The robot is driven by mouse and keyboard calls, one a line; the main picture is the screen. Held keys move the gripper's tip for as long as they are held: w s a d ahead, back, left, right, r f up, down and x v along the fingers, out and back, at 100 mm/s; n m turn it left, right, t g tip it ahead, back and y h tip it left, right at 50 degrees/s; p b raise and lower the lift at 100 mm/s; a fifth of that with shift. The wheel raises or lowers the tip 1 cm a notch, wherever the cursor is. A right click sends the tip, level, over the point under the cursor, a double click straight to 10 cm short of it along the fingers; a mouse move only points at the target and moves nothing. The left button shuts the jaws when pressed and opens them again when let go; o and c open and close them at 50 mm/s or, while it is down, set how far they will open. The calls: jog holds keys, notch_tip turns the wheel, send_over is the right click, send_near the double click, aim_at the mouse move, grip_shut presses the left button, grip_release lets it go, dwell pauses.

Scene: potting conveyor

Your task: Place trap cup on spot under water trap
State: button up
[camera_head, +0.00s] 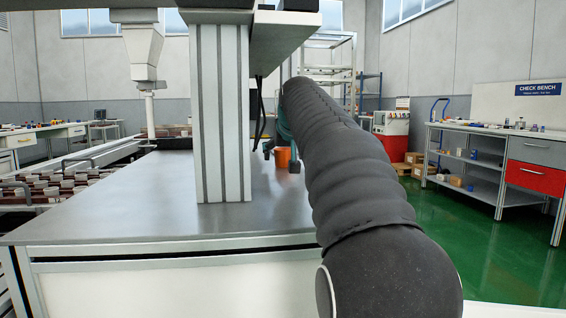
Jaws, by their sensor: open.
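An orange cup (282,157), which looks like the trap cup, shows low beside the grey column, near the right part of the metal bench top (130,212). My gripper (281,152) is at the far end of my black-sleeved arm and is mostly hidden by it. Its small dark and teal finger parts show on either side of the cup, and it is open. I cannot tell whether the fingers touch the cup or whether the cup rests on the bench. I cannot make out the water trap or the spot under it.
A grey column (221,115) rises from the bench, left of my gripper, with an overhang above. A check bench (480,175) stands right. Green floor is open between.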

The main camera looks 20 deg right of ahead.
jog(key=shift+x, duration=0.9)
jog(key=c, duration=1.1)
jog(key=shift+c, duration=0.2)
jog(key=shift+r, duration=0.1)
jog(key=shift+r+p, duration=0.55)
jog(key=shift+p, duration=0.1)
jog(key=r+p, duration=0.2)
jog(key=p, duration=0.1)
jog(key=r+p, duration=0.1)
jog(key=r, duration=0.1)
jog(key=shift+w+d+p, duration=0.2)
jog(key=shift+d+p, duration=0.15)
jog(key=w+d+r+p, duration=0.4)
jog(key=d+p, duration=0.3)
jog(key=d, duration=0.2)
jog(key=shift+w+d+r, duration=0.3)
jog(key=shift+d+r, duration=0.05)
jog(key=shift+r, duration=0.45)
